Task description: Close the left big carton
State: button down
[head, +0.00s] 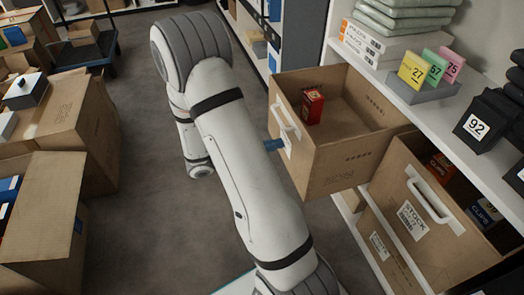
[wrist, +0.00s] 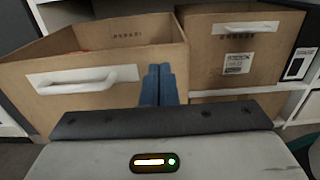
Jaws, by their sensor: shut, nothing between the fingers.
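The left big carton (head: 340,165) is an open-topped brown box pulled out from the shelf, sticking out past the carton beside it. A small red box (head: 313,105) stands inside it. Its front has a white handle (head: 285,118) and a label. In the wrist view the carton (wrist: 150,50) fills the left half, with its white handle (wrist: 75,80). My gripper (head: 275,145) has blue fingers, shut and empty, at the carton's front face. In the wrist view the fingers (wrist: 158,85) are just right of the handle, near the carton's front right edge. Whether they touch the carton is unclear.
The right big carton (head: 405,200) sits further back in the shelf, with a handle and label. A shelf board (head: 400,90) above holds folded cloth, numbered cards and black boxes. Open cartons (head: 45,215) stand at the left. Grey floor (head: 130,220) between is clear.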

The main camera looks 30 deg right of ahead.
aim_at(309, 137)
jog(key=b+x, duration=0.2)
jog(key=x, duration=0.4)
jog(key=shift+d+f, duration=0.1)
jog(key=shift+f, duration=0.05)
jog(key=shift+s+d, duration=0.2)
jog(key=shift+d, duration=0.5)
jog(key=shift+d+r, duration=0.1)
jog(key=shift+r, duration=0.1)
